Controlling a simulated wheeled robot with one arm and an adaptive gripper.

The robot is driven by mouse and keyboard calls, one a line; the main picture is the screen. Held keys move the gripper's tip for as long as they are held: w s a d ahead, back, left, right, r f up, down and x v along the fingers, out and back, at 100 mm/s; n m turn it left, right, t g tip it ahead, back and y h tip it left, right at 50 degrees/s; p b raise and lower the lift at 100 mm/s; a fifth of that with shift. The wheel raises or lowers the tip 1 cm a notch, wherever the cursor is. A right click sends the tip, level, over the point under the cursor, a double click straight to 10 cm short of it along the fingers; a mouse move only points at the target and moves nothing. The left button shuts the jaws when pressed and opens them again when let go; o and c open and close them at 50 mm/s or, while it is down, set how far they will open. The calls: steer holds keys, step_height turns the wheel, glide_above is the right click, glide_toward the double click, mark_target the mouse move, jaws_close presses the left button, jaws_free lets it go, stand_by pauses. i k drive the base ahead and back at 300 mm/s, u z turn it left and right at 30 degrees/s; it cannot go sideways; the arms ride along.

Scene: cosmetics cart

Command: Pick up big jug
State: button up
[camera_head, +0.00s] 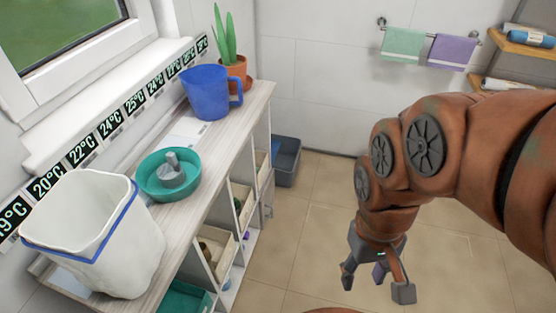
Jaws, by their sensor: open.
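A blue jug (207,94) with a handle on its right side stands upright near the far end of the wooden-topped shelf unit (190,233). My gripper (375,287) hangs at the lower right over the tiled floor, fingers pointing down. It is spread open with nothing between its fingers. It is well to the right of the shelf unit and apart from the jug. The jug's base and handle are in plain view.
A large white container (105,235) with a blue rim stands at the near end of the top. A teal bowl (150,188) with a grey piece inside sits between. A potted plant (235,66) is right behind the jug. A window ledge borders the left.

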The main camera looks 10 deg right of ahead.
mark_target(206, 86)
steer(key=u, duration=4.05)
steer(key=k, duration=1.3)
steer(key=z, duration=1.3)
